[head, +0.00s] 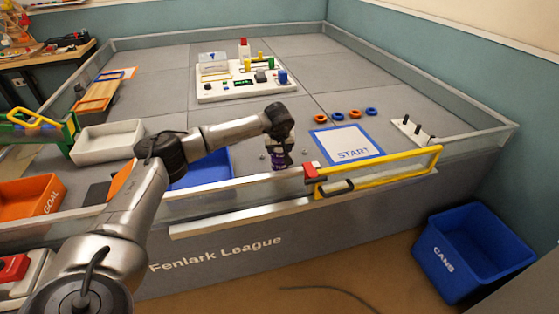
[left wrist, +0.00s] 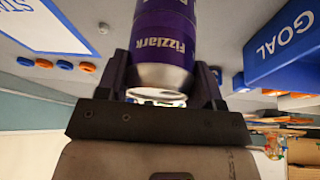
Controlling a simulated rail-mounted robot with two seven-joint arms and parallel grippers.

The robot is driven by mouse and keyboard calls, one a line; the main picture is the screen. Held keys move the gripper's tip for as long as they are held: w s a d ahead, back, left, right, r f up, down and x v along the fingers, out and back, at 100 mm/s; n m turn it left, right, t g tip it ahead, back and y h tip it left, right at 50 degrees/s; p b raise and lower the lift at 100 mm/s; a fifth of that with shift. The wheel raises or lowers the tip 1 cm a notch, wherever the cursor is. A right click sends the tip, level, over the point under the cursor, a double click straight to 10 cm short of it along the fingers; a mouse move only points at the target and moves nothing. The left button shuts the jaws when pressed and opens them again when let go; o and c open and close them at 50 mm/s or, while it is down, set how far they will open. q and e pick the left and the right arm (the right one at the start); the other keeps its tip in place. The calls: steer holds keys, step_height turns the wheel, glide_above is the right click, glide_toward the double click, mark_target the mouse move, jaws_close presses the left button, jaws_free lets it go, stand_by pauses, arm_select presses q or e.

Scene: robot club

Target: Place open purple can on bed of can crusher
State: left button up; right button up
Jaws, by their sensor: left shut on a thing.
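The purple can (head: 279,161), marked "Fizzlark", is in my left gripper (head: 281,149). In the left wrist view the can (left wrist: 166,38) sits between the two dark fingers of my left gripper (left wrist: 163,72), which are shut on its sides. Its silver tapered end faces the wrist camera; I cannot tell whether it is open. In the head view the can is close behind the front wall of the arena, left of the red latch; I cannot tell whether it touches the floor. No can crusher is clearly recognisable. My right gripper is not in view.
A yellow gate (head: 380,174) with a red latch (head: 311,171) is at the front wall. A START mat (head: 346,144) lies behind it. A blue bin (head: 205,170) is left of the can, partly behind my arm. A blue CANS bin (head: 470,252) stands on the floor at right.

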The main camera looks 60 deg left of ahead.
mark_target(279, 156)
arm_select(q)
step_height(279, 156, down, 5)
steer(key=shift+r+b, duration=0.15)
steer(key=shift+b, duration=0.8)
steer(key=o, duration=1.1)
steer(key=shift+r, duration=0.1)
steer(key=shift+d+r, duration=0.1)
steer(key=shift+r, duration=0.25)
steer(key=p+v, duration=0.5)
steer(key=v, duration=0.5)
steer(key=shift+r, duration=0.2)
steer(key=shift+o, duration=0.9)
steer(key=shift+s+d+r, duration=0.2)
steer(key=shift+r, duration=0.2)
